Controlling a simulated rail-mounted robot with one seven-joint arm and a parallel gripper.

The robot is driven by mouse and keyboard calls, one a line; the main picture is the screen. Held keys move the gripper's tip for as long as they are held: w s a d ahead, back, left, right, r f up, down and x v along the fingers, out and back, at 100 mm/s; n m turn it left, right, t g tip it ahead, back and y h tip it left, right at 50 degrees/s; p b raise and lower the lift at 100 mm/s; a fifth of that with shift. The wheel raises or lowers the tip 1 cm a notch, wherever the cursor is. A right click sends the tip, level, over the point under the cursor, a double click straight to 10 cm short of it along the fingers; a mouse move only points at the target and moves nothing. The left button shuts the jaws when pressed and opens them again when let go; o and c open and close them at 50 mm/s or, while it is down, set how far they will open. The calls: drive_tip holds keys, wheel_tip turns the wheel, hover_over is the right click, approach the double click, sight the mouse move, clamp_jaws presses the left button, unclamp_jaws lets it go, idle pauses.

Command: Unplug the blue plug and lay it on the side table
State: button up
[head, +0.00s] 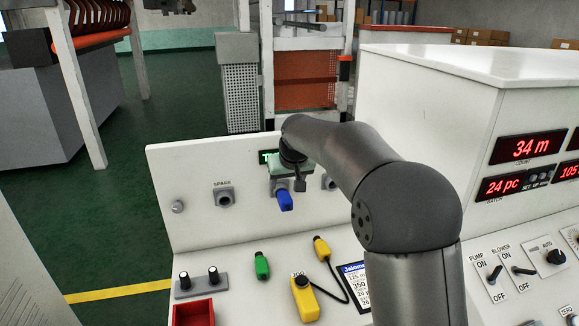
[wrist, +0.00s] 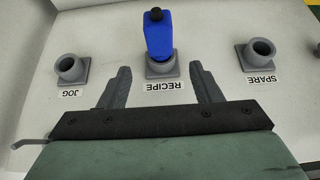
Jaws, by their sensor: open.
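The blue plug (head: 285,200) sits in a socket on the upright white panel (head: 190,240). In the wrist view the blue plug (wrist: 158,40) stands in the grey middle socket (wrist: 163,68), labelled RECIPE. My gripper (wrist: 160,68) is open, one finger on each side of that socket. The fingertips are short of the plug's upper body, and nothing is held. In the head view my gripper (head: 299,185) is at the panel beside the plug, partly hidden by my arm. I cannot make out which surface is the side table.
Empty SPARE (wrist: 260,53) and JOG (wrist: 72,68) sockets flank the plug. A green plug (head: 261,265), a yellow plug (head: 321,247) with a cable, a yellow device (head: 304,298) and a red tray (head: 193,312) lie on the desk. A white cabinet (head: 425,105) stands at right.

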sight(288, 202)
drive_tip(key=p+x, duration=0.1)
drive_tip(key=x, duration=0.7)
drive_tip(key=shift+f+p, duration=0.1)
drive_tip(key=shift+p, duration=0.2)
drive_tip(key=c, duration=1.2)
drive_tip(key=shift+o, duration=0.2)
drive_tip(key=shift+s, duration=0.2)
drive_tip(key=shift+s+d+b, duration=0.15)
drive_tip(key=shift+s+b, duration=0.4)
drive_tip(key=shift+b, duration=0.05)
drive_tip(key=shift+s+d+b, duration=0.2)
drive_tip(key=shift+s+b, duration=0.35)
drive_tip(key=shift+b, duration=0.05)
drive_tip(key=shift+s, duration=0.15)
drive_tip(key=shift+s+d, duration=0.1)
drive_tip(key=shift+s, duration=0.05)
drive_tip(key=shift+s+d+b, duration=0.2)
drive_tip(key=shift+s+b, duration=0.35)
drive_tip(key=shift+b, duration=0.2)
drive_tip(key=shift+s+d, duration=0.1)
drive_tip(key=shift+s, duration=0.25)
